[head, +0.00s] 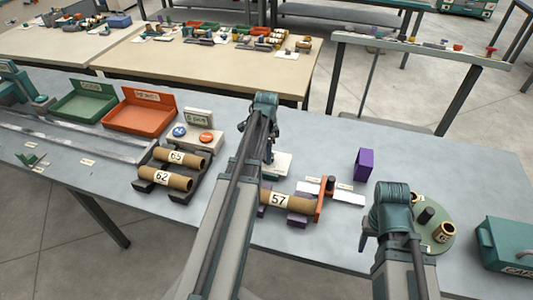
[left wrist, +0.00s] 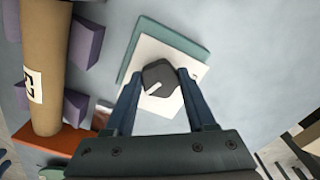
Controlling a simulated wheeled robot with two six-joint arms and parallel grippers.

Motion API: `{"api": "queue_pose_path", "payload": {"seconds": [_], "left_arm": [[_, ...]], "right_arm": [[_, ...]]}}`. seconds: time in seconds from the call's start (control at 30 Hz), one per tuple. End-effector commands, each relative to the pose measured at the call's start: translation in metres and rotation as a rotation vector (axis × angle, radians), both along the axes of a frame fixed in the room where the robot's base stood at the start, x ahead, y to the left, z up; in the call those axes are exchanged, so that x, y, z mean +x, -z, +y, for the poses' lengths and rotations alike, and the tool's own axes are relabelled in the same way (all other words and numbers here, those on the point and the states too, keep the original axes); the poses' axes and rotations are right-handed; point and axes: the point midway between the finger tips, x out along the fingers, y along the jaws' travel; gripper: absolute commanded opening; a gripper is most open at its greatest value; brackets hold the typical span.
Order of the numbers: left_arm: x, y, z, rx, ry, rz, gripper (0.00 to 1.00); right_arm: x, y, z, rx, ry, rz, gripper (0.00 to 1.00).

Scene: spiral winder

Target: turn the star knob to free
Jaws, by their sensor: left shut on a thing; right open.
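The star knob (left wrist: 158,75) is dark grey with a white pointer mark. It stands on a white plate (left wrist: 150,52) over a teal base (left wrist: 135,62), seen in the left wrist view. My left gripper (left wrist: 160,80) has one finger on each side of the knob and is shut on it. The pointer mark slants between the fingers; I cannot read any labels on the plate. In the head view the white plate (head: 283,165) shows beside my left gripper (head: 268,155), and the knob is hidden. My right gripper (head: 366,245) is open and empty over the table's right part.
A cardboard tube labelled 57 (head: 280,201) lies on purple supports by an orange upright plate (head: 321,199), close to my left gripper. Two tubes lie on a black rack (head: 183,186). A purple block (head: 363,164), green turntable (head: 440,241) and teal box (head: 505,245) stand right.

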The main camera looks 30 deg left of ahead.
Motion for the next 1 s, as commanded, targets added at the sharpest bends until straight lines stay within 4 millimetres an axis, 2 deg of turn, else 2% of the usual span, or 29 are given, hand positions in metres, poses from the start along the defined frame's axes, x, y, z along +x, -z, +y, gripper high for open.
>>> {"api": "queue_pose_path", "payload": {"seconds": [1.0], "left_arm": [[-0.0013,0.0002,-0.0045,0.000,-0.948,0.000,0.00]], "right_arm": [[0.0000,0.0002,0.0000,0.000,0.000,0.000,0.50]]}}
